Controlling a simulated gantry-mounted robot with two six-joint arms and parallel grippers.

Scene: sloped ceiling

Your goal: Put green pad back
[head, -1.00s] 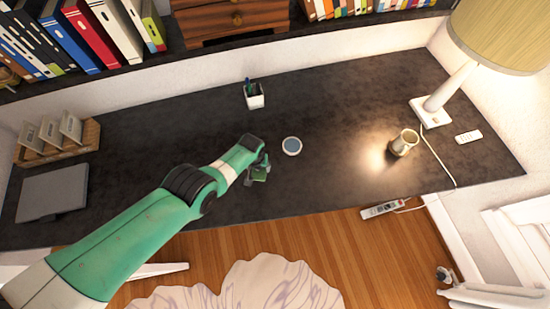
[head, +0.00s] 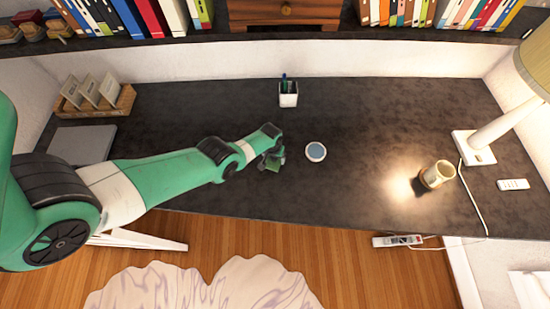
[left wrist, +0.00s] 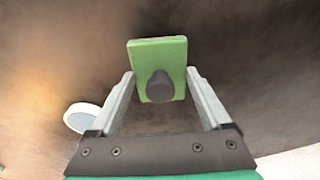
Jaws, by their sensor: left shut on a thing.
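The green pad (head: 275,163) is a small block with a dark grey knob, held over the dark desk (head: 225,115). My left gripper (head: 270,158) is shut on the green pad. In the left wrist view the pad (left wrist: 160,54) sits between the two grey fingertips, its knob facing the camera. I cannot tell how high the pad is above the desk. A round white disc with a blue-grey top (head: 316,152) lies just right of the gripper and also shows in the left wrist view (left wrist: 82,118). My right gripper is not in view.
A pen cup (head: 288,94) stands behind the disc. A beige mug (head: 438,174), a lamp (head: 477,147) and a remote (head: 513,184) are at right. A wooden card rack (head: 97,99) and grey laptop-like slab (head: 83,143) are at left.

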